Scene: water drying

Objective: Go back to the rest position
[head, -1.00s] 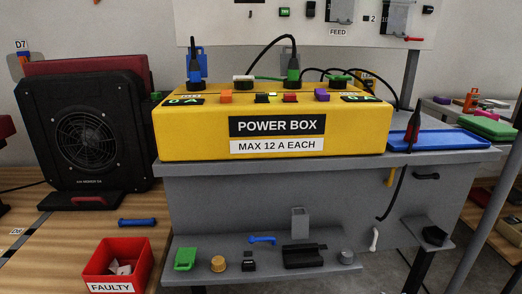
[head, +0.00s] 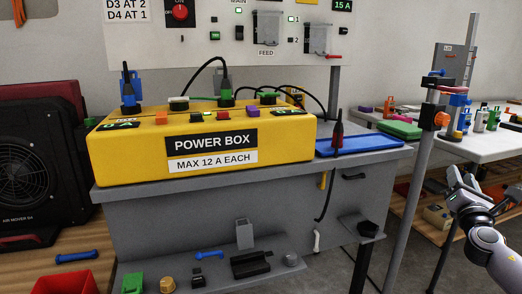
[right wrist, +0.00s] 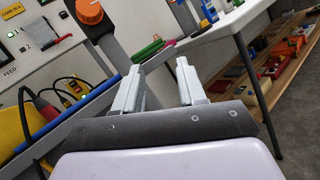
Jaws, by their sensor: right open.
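My right gripper (head: 466,186) is at the right edge of the head view, raised in front of the wooden shelf and clear of the grey bench. In the right wrist view its two fingers (right wrist: 160,80) stand apart with nothing between them. My left gripper is not in view. The yellow power box (head: 205,142) sits on the grey bench (head: 240,225), with plugs and black cables on its top.
A grey post with an orange knob (head: 441,118) stands between the bench and my right gripper. A white table (head: 480,147) with several items is behind it. A black fan unit (head: 35,165) and a red bin (head: 65,284) are at the left.

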